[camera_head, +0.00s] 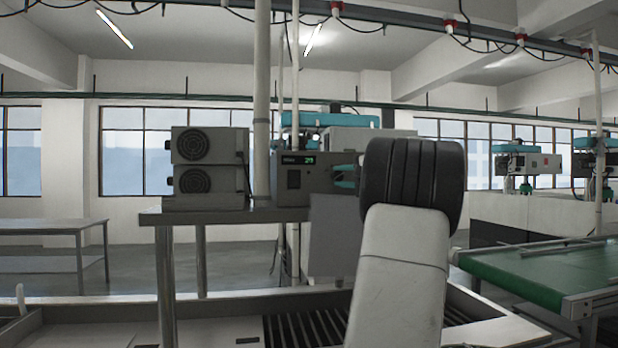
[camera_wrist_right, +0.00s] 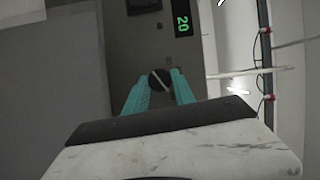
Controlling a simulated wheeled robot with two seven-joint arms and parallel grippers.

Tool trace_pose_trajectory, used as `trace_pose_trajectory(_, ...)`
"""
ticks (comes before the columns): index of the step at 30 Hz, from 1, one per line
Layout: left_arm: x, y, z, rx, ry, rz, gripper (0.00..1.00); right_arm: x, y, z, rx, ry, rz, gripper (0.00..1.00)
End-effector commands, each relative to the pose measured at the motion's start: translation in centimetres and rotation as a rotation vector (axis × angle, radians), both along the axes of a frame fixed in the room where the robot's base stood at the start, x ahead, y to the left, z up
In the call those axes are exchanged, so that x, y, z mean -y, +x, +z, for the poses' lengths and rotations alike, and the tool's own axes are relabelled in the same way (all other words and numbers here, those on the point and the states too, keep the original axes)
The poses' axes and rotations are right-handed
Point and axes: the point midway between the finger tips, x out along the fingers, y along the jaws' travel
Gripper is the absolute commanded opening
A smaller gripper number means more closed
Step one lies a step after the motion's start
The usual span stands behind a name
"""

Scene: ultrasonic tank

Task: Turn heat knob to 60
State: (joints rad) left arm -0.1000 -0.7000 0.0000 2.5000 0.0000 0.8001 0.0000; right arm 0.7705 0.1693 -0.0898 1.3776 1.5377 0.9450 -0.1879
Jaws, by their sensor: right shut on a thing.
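The heat knob (camera_wrist_right: 159,79) is a small dark round knob with a pale line across it, on the face of a grey control box (camera_head: 292,180). The green display (camera_wrist_right: 183,22) on the box reads 20 in the right wrist view. My right gripper (camera_wrist_right: 158,84) has teal fingers on either side of the knob and is shut on it. My left gripper is in neither view.
The box stands on a metal table (camera_head: 225,216) beside two stacked grey units with round vents (camera_head: 194,146). A green conveyor (camera_head: 545,270) lies to the right.

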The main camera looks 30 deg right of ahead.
Motion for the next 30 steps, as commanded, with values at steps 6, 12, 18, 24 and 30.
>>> trace_pose_trajectory(6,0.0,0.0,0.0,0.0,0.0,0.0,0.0,0.0,-0.01,-0.08,0.01,0.034,0.001,0.0)
trace_pose_trajectory(12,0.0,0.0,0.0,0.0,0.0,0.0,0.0,0.0,-0.01,-0.1,0.011,0.038,0.001,0.0)
trace_pose_trajectory(18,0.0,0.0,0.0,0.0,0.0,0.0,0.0,0.0,-0.01,-0.1,0.011,0.038,0.001,0.0)
trace_pose_trajectory(24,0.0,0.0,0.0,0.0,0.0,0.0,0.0,0.01,0.0,-0.09,0.011,0.037,0.001,0.52)
trace_pose_trajectory(30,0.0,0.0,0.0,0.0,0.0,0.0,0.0,0.01,-0.02,-0.07,0.011,0.037,0.0,0.52)
